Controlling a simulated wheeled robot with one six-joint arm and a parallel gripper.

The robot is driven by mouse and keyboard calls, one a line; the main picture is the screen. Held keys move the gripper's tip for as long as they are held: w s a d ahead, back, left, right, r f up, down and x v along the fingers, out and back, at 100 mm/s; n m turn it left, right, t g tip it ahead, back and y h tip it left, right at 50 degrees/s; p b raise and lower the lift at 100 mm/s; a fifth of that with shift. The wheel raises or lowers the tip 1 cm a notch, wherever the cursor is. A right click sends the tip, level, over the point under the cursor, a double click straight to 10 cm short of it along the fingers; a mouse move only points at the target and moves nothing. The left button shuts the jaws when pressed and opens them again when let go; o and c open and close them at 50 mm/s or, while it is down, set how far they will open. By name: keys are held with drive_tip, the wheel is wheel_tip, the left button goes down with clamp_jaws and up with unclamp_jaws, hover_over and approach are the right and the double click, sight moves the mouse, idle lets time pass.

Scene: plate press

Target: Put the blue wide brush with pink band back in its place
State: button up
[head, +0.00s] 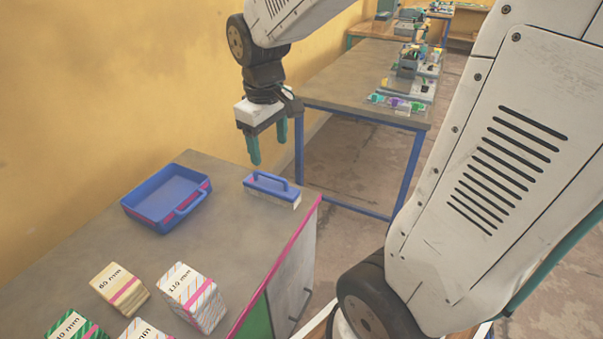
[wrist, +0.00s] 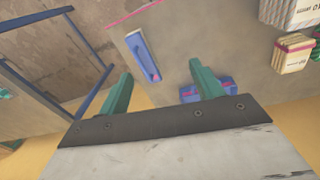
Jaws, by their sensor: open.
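A wide blue brush (head: 268,184) with a raised handle and pale bristles lies near the far right corner of the grey bench top.
Several labelled paper stacks (head: 184,289) stand at the near side of the bench (head: 215,235). A second table (head: 345,85) with a blue frame holds small tools behind. A yellow wall runs along the left. The bench middle is clear.

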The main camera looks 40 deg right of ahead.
drive_tip(key=s+a+r+m, duration=0.1)
drive_tip(key=s+a+r, duration=0.1)
drive_tip(key=s, duration=0.6)
drive_tip(key=s+a+r+m, duration=0.1)
drive_tip(key=s+a+r, duration=0.1)
drive_tip(key=s, duration=0.7)
drive_tip(key=shift+a+m+y, duration=0.3)
drive_tip(key=shift+a, duration=0.25)
